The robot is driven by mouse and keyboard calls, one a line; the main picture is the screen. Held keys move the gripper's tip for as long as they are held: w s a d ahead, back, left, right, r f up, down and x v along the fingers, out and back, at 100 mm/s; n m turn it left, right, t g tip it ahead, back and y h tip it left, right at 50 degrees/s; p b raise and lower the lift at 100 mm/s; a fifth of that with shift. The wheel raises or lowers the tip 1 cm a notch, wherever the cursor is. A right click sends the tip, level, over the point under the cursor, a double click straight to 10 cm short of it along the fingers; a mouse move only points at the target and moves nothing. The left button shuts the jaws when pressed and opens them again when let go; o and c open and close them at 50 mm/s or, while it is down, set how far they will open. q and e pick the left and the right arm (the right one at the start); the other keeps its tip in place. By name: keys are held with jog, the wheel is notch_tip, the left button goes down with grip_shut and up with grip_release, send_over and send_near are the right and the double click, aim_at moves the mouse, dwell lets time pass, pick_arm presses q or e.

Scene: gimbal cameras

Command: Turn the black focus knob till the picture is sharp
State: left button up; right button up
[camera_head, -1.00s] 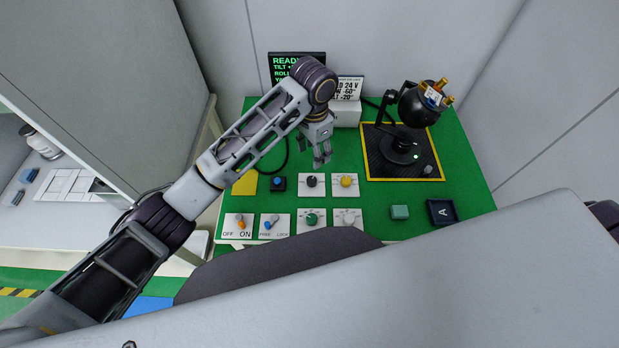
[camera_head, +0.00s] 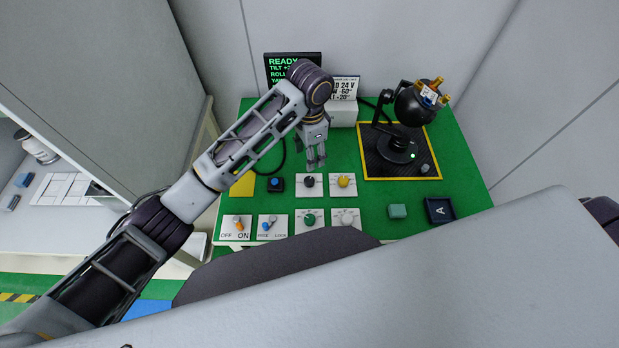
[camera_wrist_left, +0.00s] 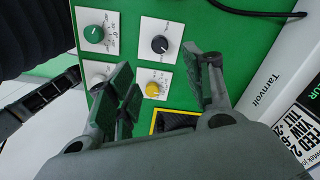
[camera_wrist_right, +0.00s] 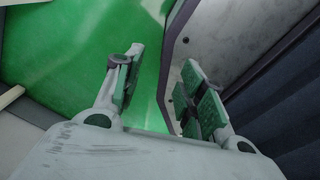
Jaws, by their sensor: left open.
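The black focus knob (camera_head: 309,181) sits on a white plate on the green table. It also shows in the left wrist view (camera_wrist_left: 160,44), ahead of the fingers. My left gripper (camera_head: 316,160) is just behind and above the black knob in the head view, its fingers pointing down. In the left wrist view my left gripper (camera_wrist_left: 165,92) is open with nothing between its fingers. The gimbal camera (camera_head: 414,103) stands on a black pad with a yellow border. The screen (camera_head: 290,68) is partly hidden by my left arm; it reads READY. My right gripper (camera_wrist_right: 158,88) is open and empty.
A yellow knob (camera_head: 343,181), a green knob (camera_head: 309,219) and a pale knob (camera_head: 347,219) are close to the black one. Two switches and a blue button (camera_head: 275,184) lie to the left.

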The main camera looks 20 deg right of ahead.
pick_arm(q)
send_over(309, 180)
notch_tip(309, 180, down, 8)
jog(key=shift+r, duration=0.1)
notch_tip(309, 180, down, 4)
jog(key=shift+f, duration=0.8)
jog(key=shift+c, duration=0.4)
jog(key=c, duration=0.7)
jog(key=shift+c, duration=1.2)
pick_arm(e)
jog(key=shift+a, duration=0.95)
